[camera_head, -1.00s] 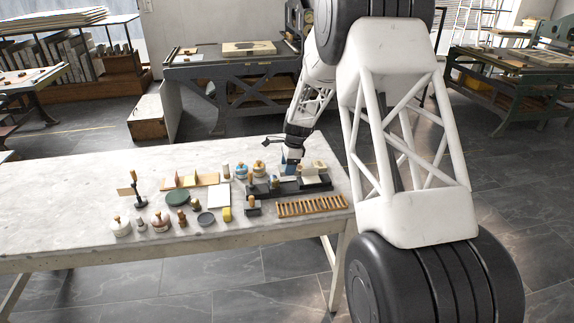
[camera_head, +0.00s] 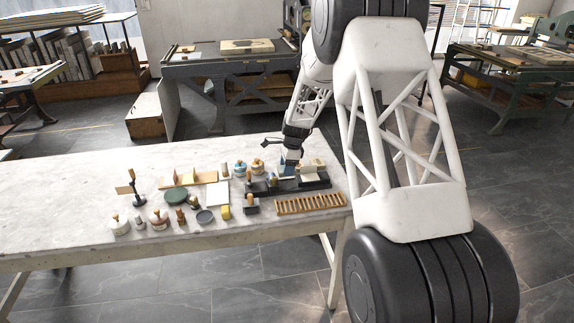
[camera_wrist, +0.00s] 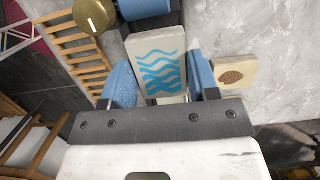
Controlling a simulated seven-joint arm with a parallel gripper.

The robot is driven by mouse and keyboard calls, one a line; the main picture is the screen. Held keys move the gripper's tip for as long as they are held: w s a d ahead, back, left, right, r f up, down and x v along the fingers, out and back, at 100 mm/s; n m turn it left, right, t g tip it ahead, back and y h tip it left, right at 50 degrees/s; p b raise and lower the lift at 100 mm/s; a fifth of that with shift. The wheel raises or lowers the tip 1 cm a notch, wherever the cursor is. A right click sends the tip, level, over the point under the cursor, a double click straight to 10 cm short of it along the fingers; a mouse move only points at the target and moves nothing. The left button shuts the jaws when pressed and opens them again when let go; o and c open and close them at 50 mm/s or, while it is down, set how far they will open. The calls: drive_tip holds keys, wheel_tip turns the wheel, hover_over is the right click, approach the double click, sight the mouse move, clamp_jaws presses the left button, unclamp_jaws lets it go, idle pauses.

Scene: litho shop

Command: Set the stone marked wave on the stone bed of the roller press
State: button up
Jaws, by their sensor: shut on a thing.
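The stone marked wave (camera_wrist: 162,62) is a pale block with blue wavy lines on its upper face. It sits between the two blue fingers of my gripper (camera_wrist: 163,84) in the wrist view, and the gripper is shut on it. In the head view my gripper (camera_head: 290,168) is over the right part of the marble table, by the dark low roller press (camera_head: 285,187). The stone itself is hard to make out there. I cannot tell whether the stone touches the bed. A blue cylinder (camera_wrist: 143,8) lies just beyond the stone.
A pale stone with a brown oval mark (camera_wrist: 237,72) lies right of the gripper. A slatted wooden rack (camera_head: 311,204) is at the table's front right. Jars, a green dish (camera_head: 177,195) and small tools stand to the left. The table's far left (camera_head: 60,190) is clear.

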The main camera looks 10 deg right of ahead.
sight(287, 184)
drive_tip(key=shift+f, duration=2.5)
drive_tip(key=shift+f, duration=0.2)
idle(0.8)
drive_tip(key=o, duration=1)
drive_tip(key=shift+c, duration=0.2)
drive_tip(key=shift+c, duration=1.4)
drive_tip(key=shift+r, duration=2.95)
